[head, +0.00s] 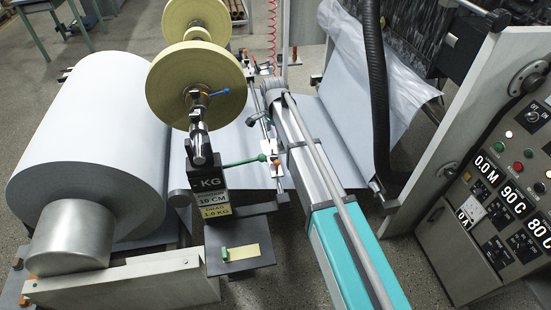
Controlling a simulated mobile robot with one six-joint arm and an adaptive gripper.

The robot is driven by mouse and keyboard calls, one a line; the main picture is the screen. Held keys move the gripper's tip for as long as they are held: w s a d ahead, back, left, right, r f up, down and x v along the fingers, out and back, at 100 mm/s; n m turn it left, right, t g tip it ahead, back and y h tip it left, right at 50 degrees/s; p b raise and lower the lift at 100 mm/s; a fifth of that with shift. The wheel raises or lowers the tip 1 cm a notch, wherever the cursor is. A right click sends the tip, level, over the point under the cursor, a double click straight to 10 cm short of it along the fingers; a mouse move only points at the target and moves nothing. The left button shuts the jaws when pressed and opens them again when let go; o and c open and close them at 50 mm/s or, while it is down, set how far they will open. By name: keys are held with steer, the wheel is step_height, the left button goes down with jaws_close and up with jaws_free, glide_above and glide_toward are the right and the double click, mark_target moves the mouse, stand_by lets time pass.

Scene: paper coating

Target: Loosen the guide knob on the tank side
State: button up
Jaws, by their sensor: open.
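A guide rail runs along the paper web between the big paper roll and my arm, in the head view. A small white guide clamp with an orange knob (275,161) sits on its near part. Another orange-topped knob (266,68) shows at the far part of the rail. A green-ended lever (262,158) reaches toward the near clamp. I cannot tell from this view which knob is on the tank side. My arm comes in from the bottom and reaches to the rail's right side. My gripper is not visible.
The white paper roll (92,150) fills the left. Yellow tape rolls (196,85) stand on a shaft beside the rail. A black weight block (208,180) and a small shelf (240,257) are nearer. A black hose (377,100) and control panel (505,190) stand right.

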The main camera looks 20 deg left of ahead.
mark_target(274, 156)
steer(key=shift+f+b, duration=5.7)
steer(key=shift+f, duration=0.3)
